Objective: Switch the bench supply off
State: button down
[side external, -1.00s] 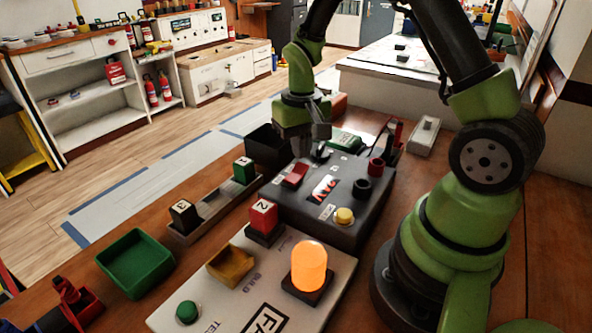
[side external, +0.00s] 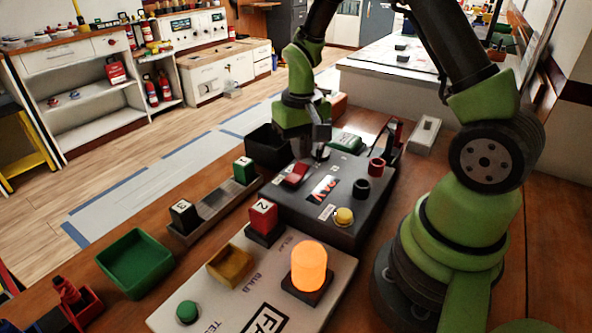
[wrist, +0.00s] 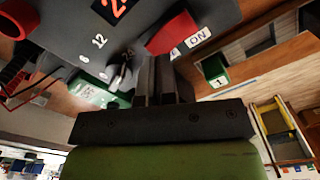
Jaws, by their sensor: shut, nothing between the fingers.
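The bench supply is a dark grey box (side external: 300,214) on the wooden bench. Its red rocker switch (side external: 296,172) is near its far left edge, and its display (side external: 323,188) shows lit red-orange digits. In the wrist view the red switch (wrist: 172,34) stands up beside a white "ON" label (wrist: 197,39). My gripper (side external: 320,152) is shut and empty, pointing down over the far end of the supply, just beyond the switch. In the wrist view its fingers (wrist: 163,75) are close to the switch; I cannot tell if they touch it.
The supply's top also carries a yellow knob (side external: 344,215) and red and black posts. A panel with a lit orange lamp (side external: 309,266) lies in front. Numbered blocks stand on a grey rail (side external: 211,208) at left. A black bin (side external: 266,146) is left of my gripper.

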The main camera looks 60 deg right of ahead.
aim_at(301, 167)
jog(key=shift+f, duration=1.35)
dwell(0.4)
jog(key=shift+r, duration=3.55)
jog(key=s+a+r+n+t+y, duration=0.1)
jog(key=s+a+r+t, duration=0.2)
jog(key=s+a+r, duration=0.2)
jog(key=s+a+r+n+t+y, duration=0.1)
jog(key=s+a+r+t, duration=0.3)
jog(key=s+r, duration=0.5)
jog(key=shift+a+r, duration=0.7)
jog(key=shift+a, duration=0.1)
